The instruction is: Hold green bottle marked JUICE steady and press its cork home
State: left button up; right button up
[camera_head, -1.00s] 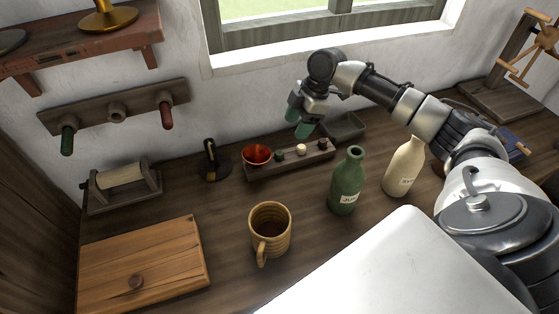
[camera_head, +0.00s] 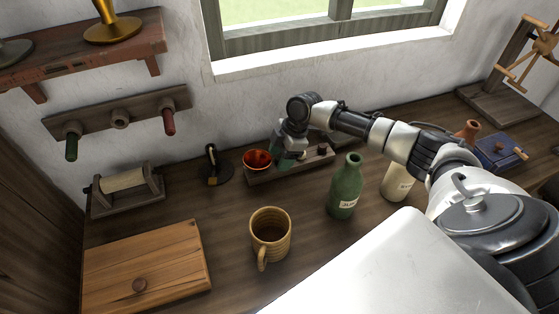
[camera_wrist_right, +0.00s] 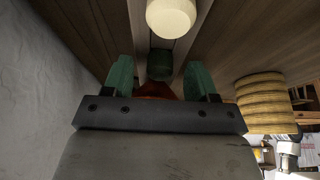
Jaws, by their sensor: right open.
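The green bottle with the JUICE label (camera_head: 345,187) stands upright on the wooden counter, its dark mouth showing no cork. A low wooden rack (camera_head: 262,180) behind it holds small stoppers. My right gripper (camera_head: 285,160) is low over the rack, beside the orange-red cup. In the right wrist view, my open right gripper (camera_wrist_right: 160,80) has a dark green stopper (camera_wrist_right: 159,66) ahead, between the lines of its two green fingers. A cream stopper (camera_wrist_right: 171,17) lies beyond it. A dark red stopper (camera_head: 322,149) is at the rack's right. My left gripper is out of view.
A cream bottle (camera_head: 394,188) stands right of the green one, partly behind my right arm. An orange-red cup (camera_head: 257,159) sits at the rack's left end. A ribbed mug (camera_head: 270,236) stands in front. A wooden board (camera_head: 170,265) lies at left.

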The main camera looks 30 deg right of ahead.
jog(key=c, duration=1)
